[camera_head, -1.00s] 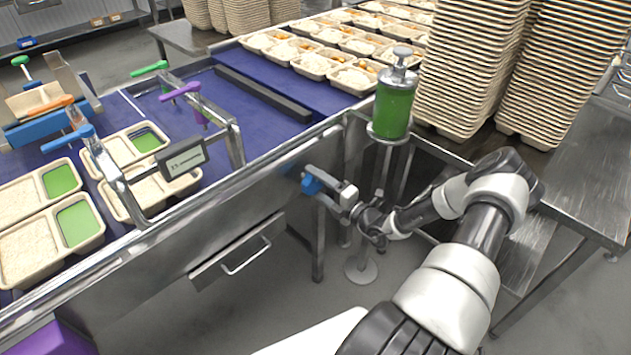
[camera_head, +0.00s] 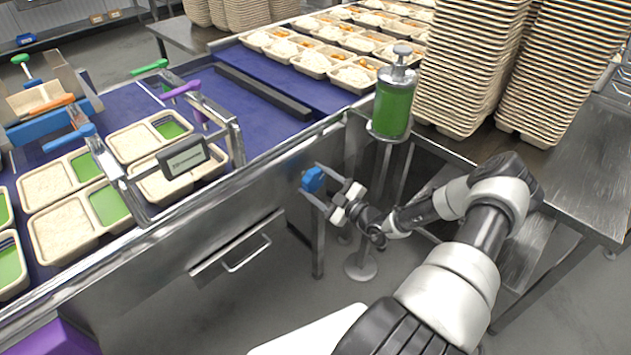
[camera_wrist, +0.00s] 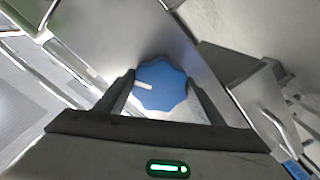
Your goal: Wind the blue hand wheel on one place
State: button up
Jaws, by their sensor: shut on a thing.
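The blue hand wheel (camera_head: 313,180) is on the side panel below the conveyor's edge. It also shows in the wrist view (camera_wrist: 160,85) as a lobed blue knob with a white mark at its left. My gripper (camera_head: 326,191) reaches it from the right and is shut on it. In the wrist view my gripper's dark fingers (camera_wrist: 163,95) stand on either side of the wheel. The far side of the wheel is hidden. On the blue conveyor belt (camera_head: 262,125), trays (camera_head: 62,228) with rice and a green compartment stand in rows near the frame.
A green-filled cylinder (camera_head: 392,108) on a stand is close behind my arm. Tall stacks of empty trays (camera_head: 470,70) stand on the right-hand table (camera_head: 575,180). A drawer handle (camera_head: 246,252) sticks out of the panel left of the wheel. Filled trays (camera_head: 315,62) stand at the back.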

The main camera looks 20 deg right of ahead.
jog(key=m, duration=0.5)
jog(key=shift+m, duration=0.4)
dwell(0.3)
jog(key=o, duration=1)
jog(key=shift+o, duration=0.2)
jog(key=v, duration=1.7)
jog(key=shift+s+p, duration=0.2)
jog(key=shift+p, duration=0.2)
